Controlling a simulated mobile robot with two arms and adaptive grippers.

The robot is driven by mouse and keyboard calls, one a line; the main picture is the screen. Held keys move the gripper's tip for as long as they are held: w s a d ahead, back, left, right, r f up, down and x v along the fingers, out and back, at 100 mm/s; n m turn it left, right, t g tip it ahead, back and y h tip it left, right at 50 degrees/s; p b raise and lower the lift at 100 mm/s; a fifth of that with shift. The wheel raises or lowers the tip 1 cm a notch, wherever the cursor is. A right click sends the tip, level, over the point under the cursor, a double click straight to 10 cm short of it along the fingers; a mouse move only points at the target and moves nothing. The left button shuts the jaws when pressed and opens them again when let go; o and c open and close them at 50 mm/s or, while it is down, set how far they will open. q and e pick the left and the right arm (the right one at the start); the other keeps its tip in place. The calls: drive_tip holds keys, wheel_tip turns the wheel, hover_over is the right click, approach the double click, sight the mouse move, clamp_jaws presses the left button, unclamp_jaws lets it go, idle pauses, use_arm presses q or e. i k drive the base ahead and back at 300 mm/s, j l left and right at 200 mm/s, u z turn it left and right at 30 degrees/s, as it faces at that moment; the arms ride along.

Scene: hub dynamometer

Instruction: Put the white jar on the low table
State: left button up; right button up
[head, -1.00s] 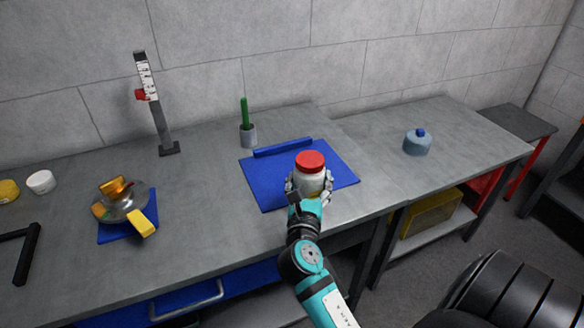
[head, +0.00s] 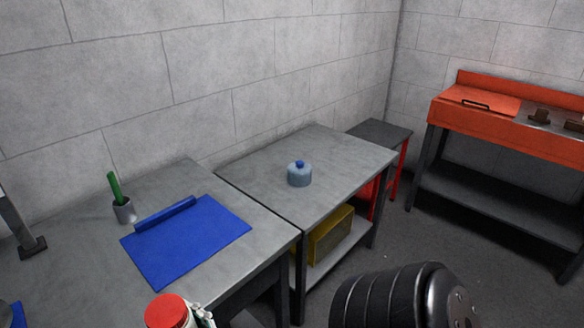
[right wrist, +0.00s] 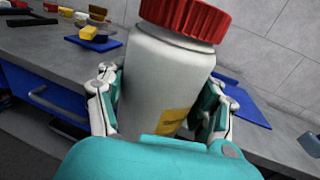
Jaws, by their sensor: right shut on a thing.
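The white jar (right wrist: 165,80) with a red lid and a yellow label is held between the fingers of my right gripper (right wrist: 160,110) in the right wrist view. In the head view its red lid (head: 170,311) shows at the bottom edge, with part of the right gripper (head: 203,314) beside it. A grey table (head: 335,165) with a lower shelf stands right of the main bench. A smaller, lower dark-topped table (head: 382,131) with red legs stands behind it near the corner. I cannot tell which is called the low table. My left gripper is not in view.
A blue-grey bottle (head: 299,175) stands on the grey table; a yellow crate (head: 330,236) sits on its shelf. A blue mat (head: 190,245) and a cup with a green handle (head: 123,211) are on the bench (head: 75,270). A ribbed black drum (head: 400,297) is in front. The small tabletop looks clear.

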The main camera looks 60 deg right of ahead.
sight(337, 157)
drive_tip(key=k+l, duration=0.1)
drive_tip(key=l, duration=1.65)
drive_tip(key=k+l, duration=0.15)
drive_tip(key=l, duration=0.7)
drive_tip(key=k+l, duration=0.1)
drive_tip(key=l, duration=1.65)
drive_tip(key=k, duration=0.05)
